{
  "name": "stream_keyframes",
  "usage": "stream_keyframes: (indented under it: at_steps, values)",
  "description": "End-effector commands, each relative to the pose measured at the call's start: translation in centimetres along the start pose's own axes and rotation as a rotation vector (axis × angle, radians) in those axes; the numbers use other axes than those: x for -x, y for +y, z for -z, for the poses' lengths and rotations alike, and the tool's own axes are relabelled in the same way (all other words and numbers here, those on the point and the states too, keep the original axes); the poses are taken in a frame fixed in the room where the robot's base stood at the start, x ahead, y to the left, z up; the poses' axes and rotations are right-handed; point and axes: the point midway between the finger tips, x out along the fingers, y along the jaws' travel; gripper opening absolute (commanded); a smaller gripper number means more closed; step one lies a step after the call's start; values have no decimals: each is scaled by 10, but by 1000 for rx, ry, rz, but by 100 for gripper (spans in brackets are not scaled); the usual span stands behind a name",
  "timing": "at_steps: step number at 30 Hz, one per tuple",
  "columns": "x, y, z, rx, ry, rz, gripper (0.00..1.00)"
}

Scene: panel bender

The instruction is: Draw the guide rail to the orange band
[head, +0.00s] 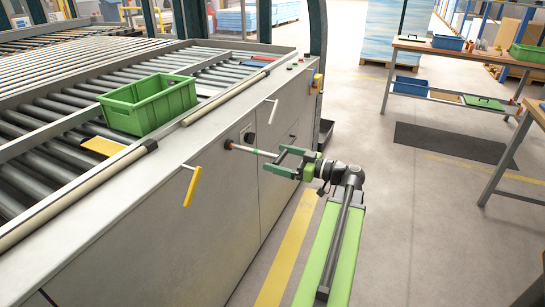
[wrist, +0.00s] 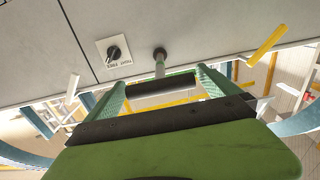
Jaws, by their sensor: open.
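A slim pale rod (head: 256,152) stands out from a dark round collar (head: 230,144) on the machine's front panel. It also shows in the wrist view (wrist: 160,68), where it runs to a dark crossbar (wrist: 165,87). My gripper (head: 275,158) is open at the rod's outer end. In the wrist view its green fingers are on either side of the crossbar; I cannot tell whether they touch it. A small orange tint shows on the rod near the collar, too small to tell whether it is the band. I cannot tell which part is the guide rail.
A black selector knob (wrist: 114,53) on a white plate is beside the collar. A green crate (head: 150,104) sits on the rollers above.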

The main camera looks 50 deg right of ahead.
Motion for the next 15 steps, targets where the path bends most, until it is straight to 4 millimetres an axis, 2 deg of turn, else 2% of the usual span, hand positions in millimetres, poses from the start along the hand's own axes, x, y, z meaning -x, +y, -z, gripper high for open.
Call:
stream_keyframes:
  at_steps: [3,9,15]
  values:
    - [35,1,0,0,0,-6,100]
    - [92,1,0,0,0,-5,100]
    - [131,1,0,0,0,-2,100]
